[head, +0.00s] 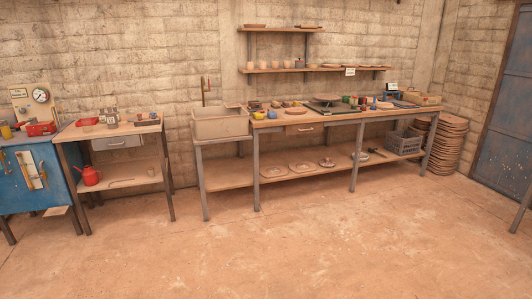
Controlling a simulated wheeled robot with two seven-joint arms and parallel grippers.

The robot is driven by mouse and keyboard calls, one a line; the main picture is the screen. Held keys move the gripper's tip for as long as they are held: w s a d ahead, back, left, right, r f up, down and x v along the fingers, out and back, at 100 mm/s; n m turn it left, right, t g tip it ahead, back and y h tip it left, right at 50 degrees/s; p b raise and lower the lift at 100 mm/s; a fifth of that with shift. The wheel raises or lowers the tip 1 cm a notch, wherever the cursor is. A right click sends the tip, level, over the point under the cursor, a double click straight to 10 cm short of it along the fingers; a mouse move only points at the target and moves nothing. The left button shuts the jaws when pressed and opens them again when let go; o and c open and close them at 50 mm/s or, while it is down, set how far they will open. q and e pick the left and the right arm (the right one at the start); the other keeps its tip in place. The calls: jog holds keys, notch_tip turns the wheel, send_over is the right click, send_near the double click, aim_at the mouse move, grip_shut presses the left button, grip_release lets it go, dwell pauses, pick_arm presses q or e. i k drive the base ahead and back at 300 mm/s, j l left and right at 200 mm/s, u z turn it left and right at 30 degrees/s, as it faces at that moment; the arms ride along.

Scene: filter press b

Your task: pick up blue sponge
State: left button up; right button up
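Several small blue items show, all too small for me to tell for certain which is the sponge. One blue block (272,114) lies near the front left edge of the long workbench (335,119), beside a yellow item (259,115). A small blue item (153,115) is on the small wooden table (100,133) at the left. Neither of my grippers is in view.
A sink basin (220,123) adjoins the long bench's left end. A blue cabinet (34,180) stands at far left, and a red kettle (90,175) sits on the small table's lower shelf. A stack of round boards (448,145) stands at right. The floor (290,245) in front is clear.

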aim_at(272, 115)
jog(key=i, duration=2.25)
